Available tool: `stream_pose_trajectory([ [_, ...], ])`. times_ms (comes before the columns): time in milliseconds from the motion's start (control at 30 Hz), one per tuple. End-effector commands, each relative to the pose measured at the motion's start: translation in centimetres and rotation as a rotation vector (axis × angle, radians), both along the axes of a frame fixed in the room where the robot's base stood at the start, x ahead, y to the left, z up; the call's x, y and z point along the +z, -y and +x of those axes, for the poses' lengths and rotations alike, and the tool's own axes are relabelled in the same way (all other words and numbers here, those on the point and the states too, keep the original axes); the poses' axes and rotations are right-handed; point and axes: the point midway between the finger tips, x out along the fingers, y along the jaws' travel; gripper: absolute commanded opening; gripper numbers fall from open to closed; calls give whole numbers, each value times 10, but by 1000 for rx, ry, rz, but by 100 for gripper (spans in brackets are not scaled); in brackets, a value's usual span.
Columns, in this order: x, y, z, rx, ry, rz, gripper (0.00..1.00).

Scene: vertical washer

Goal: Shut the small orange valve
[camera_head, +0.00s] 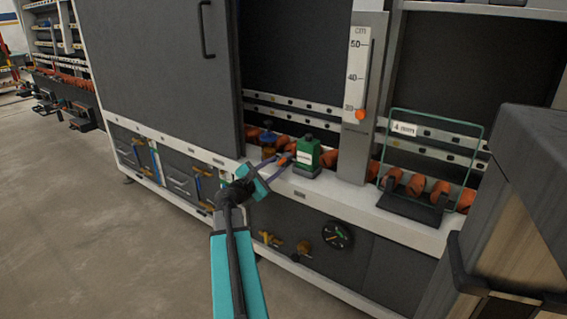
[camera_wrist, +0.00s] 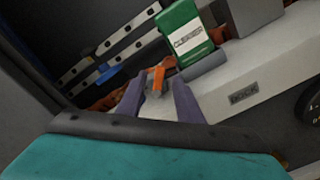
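A small orange part (camera_wrist: 158,76), which looks like the small valve, shows in the wrist view between the tips of my gripper's two purple fingers (camera_wrist: 160,84). The fingers are apart, with a gap on each side of it; I cannot tell whether either one touches it. In the head view the orange part (camera_head: 284,160) is small and partly hidden at the tips of my gripper (camera_head: 279,165). It sits at the ledge just left of a green cleaner bottle (camera_head: 307,156). The valve's body and lower part are hard to make out.
The green bottle stands close to the right of my fingers. A blue part (camera_head: 268,138) is behind them. A gauge with an orange slider (camera_head: 360,114) and a wire rack (camera_head: 410,205) stand farther right. A dark sliding panel (camera_head: 160,70) covers the left. Open floor lies lower left.

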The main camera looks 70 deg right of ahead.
Motion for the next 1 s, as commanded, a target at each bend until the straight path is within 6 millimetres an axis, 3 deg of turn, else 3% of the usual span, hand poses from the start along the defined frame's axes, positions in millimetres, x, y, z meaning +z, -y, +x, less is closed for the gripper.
stream_pose_trajectory([
  [200,-2,28,-7,-1,1,0,33],
  [500,-1,54,-14,0,0,0,33],
  [933,0,58,-14,3,0,0,33],
  [1000,0,58,-14,3,0,0,24],
])
